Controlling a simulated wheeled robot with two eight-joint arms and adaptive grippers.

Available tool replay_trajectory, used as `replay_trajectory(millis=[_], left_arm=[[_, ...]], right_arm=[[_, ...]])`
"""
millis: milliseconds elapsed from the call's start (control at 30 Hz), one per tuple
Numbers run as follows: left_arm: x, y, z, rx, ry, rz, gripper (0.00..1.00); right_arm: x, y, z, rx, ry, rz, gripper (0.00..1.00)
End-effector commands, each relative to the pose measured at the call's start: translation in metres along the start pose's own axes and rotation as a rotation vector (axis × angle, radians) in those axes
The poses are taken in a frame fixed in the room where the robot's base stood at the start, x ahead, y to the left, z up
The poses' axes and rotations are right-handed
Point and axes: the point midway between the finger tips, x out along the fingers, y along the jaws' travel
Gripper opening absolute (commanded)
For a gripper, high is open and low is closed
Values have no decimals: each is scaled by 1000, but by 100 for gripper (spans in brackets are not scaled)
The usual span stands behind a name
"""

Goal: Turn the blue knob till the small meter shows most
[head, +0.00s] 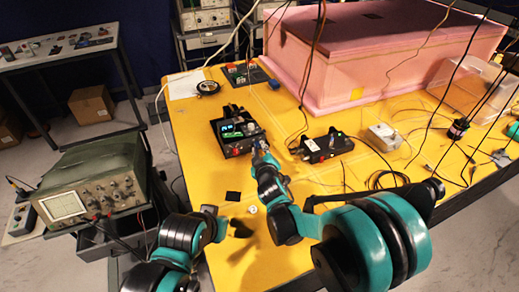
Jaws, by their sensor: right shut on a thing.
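A small black box with a lit green display (232,128) stands on the yellow table, left of centre. The display is too small to read. My right gripper (260,147) reaches the front right corner of this box and is shut there on what seems to be the blue knob. The fingers hide the knob, so its colour and angle cannot be made out. My left arm comes in from the lower left, and its gripper (238,229) is a dark, unclear shape low over the table, apart from the box.
A second black box (327,146) with small knobs stands to the right. Behind it is a large pink foam enclosure (370,50). Loose cables hang and lie across the right side. A grey metal box (383,137) sits farther right. A green oscilloscope (90,185) stands left of the table.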

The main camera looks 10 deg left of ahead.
Motion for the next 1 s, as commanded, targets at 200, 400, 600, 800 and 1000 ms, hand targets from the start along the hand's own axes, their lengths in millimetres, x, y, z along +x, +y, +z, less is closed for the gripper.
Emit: replay_trajectory(millis=[200, 400, 600, 800, 1000], left_arm=[[-4, 0, -2, 0, 0, 0, 0], [-5, 0, -3, 0, 0, 0, 0], [-5, 0, -4, 0, 0, 0, 0], [-5, 0, -4, 0, 0, 0, 0], [-5, 0, -4, 0, 0, 0, 0]], right_arm=[[0, 3, 1, 169, -2, -68, 0], [0, 4, 1, 297, -1, -121, 0], [0, 4, 1, 386, 0, -159, 0], [0, 4, 1, 432, -1, -178, 0], [0, 4, 1, 443, -1, -184, 0]])
